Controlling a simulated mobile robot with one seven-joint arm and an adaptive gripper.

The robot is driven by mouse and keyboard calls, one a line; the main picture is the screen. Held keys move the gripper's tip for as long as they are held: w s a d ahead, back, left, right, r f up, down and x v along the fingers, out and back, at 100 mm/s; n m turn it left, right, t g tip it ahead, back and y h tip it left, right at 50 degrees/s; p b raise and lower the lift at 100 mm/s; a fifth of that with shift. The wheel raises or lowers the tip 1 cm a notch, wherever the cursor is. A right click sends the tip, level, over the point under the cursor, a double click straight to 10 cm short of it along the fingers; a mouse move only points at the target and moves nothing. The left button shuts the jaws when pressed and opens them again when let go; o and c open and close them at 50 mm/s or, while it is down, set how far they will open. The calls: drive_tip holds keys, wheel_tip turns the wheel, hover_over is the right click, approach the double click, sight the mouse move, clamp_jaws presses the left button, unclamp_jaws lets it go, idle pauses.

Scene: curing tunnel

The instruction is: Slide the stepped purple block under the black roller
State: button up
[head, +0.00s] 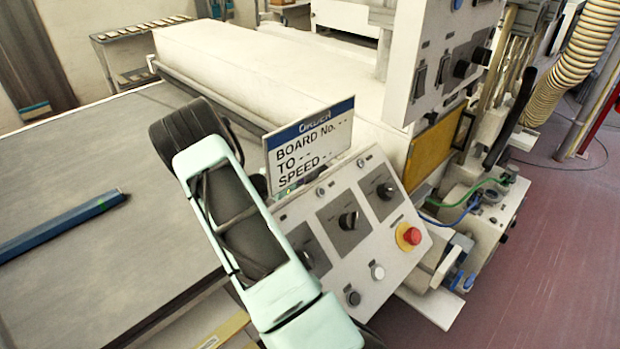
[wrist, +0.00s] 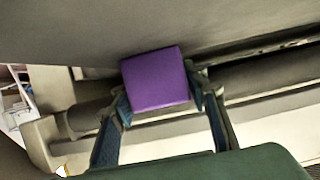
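The purple block (wrist: 155,79) shows in the wrist view as one plain, roughly square face; its step cannot be made out. My gripper (wrist: 160,88) has one finger at each side of the block and appears closed against it. The black roller (wrist: 262,77) shows in the wrist view as a long dark cylinder running across behind the block. The block overlaps the roller in this view, and the gap between them cannot be judged. In the head view my arm hides the gripper and block.
A grey table (head: 110,165) fills the left, with a blue bar (head: 62,224) lying on it. A long white housing (head: 245,70) stands behind. An order sign (head: 312,145) and a control panel (head: 350,235) with a red button (head: 411,236) are close to my arm's right.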

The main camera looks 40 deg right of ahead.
drive_tip(key=o, duration=0.4)
drive_tip(key=shift+r, duration=0.1)
